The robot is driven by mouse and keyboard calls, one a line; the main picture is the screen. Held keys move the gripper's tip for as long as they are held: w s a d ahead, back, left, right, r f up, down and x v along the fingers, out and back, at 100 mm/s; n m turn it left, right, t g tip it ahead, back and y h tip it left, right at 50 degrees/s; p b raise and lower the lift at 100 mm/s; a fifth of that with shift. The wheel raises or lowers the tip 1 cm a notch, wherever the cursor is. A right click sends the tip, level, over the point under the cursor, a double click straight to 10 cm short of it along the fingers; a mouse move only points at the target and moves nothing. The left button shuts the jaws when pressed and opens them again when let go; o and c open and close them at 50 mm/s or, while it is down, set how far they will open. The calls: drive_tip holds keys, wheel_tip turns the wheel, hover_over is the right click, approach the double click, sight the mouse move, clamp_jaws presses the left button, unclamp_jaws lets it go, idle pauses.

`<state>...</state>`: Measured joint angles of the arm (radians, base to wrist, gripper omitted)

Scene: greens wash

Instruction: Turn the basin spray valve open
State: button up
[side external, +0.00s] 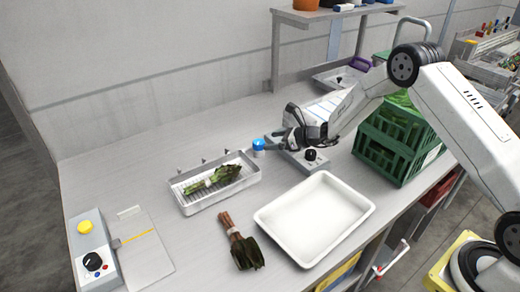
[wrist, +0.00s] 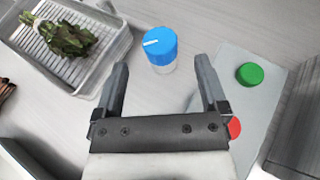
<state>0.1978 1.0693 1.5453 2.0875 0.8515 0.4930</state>
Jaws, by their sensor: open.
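The spray valve appears to be a blue round knob (side external: 258,143) on a pale base, to the right of the basin. In the wrist view the blue knob (wrist: 160,45) has a white pointer mark angled across its top. My gripper (wrist: 161,66) is open and empty, with one finger on each side of the knob's line and the knob just past the fingertips. In the side view my gripper (side external: 276,141) is just right of the knob. The wire-floored basin (side external: 190,207) holds leafy greens (side external: 222,176), with small nozzles along its back edge.
A grey box (wrist: 222,92) with green (wrist: 250,74) and red (wrist: 234,128) buttons lies beside my right finger. An empty white tray (side external: 315,218), a root bunch (side external: 240,245), green crates (side external: 398,145) and a yellow-button control box (side external: 90,250) stand around. The counter behind the basin is clear.

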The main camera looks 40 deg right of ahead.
sight(261, 142)
drive_tip(key=shift+x, duration=2.95)
clamp_jaws()
